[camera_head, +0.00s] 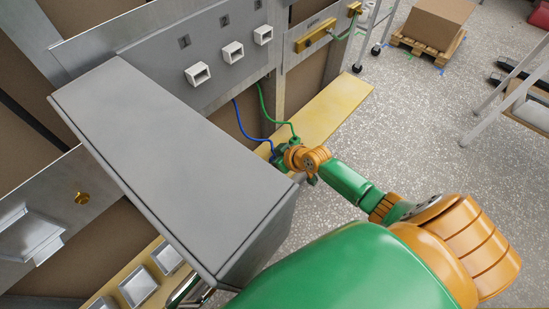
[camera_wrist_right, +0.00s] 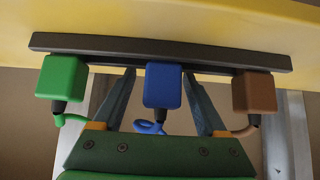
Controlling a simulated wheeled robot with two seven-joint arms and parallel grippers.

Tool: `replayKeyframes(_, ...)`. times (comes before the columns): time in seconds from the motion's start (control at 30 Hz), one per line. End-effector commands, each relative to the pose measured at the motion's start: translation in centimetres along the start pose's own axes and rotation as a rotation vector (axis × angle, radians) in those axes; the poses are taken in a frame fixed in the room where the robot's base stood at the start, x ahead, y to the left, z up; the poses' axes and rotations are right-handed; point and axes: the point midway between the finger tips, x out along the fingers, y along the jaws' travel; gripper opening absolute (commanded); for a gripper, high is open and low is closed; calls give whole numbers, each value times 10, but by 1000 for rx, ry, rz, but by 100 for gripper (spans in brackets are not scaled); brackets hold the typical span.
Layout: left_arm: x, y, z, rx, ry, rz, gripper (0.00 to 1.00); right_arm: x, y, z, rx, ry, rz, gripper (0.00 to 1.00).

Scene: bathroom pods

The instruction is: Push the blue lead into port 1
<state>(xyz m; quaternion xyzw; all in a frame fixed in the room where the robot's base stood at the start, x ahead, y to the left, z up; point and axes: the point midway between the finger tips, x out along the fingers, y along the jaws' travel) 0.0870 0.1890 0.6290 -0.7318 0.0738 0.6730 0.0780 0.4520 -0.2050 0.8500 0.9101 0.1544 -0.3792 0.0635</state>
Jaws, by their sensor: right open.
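The blue plug (camera_wrist_right: 162,86) of the blue lead hangs under a dark rack bar (camera_wrist_right: 160,50), between a green plug (camera_wrist_right: 62,77) and a brown plug (camera_wrist_right: 253,92). My right gripper (camera_wrist_right: 159,76) is open, with one finger on each side of the blue plug and gaps visible. In the head view the right gripper (camera_head: 282,154) is at the yellow shelf, with the blue lead (camera_head: 240,120) running from the wall panel down to it. My left gripper is out of view.
A large grey box-like cover (camera_head: 170,150) stands left of the right gripper. A green lead (camera_head: 263,100) hangs near the blue one. The yellow shelf (camera_head: 335,105) extends beyond the gripper.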

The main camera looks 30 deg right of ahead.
Motion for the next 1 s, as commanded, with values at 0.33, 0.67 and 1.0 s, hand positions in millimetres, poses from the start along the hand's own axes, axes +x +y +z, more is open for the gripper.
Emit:
replayKeyframes(0.33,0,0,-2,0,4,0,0,-1,0,0,0,-1,1,8)
replayKeyframes(0.67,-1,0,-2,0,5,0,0,-2,0,-1,-1,-1,1,0)
replayKeyframes(1.0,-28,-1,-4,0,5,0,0,-65,-19,-32,-4,0,-4,0)
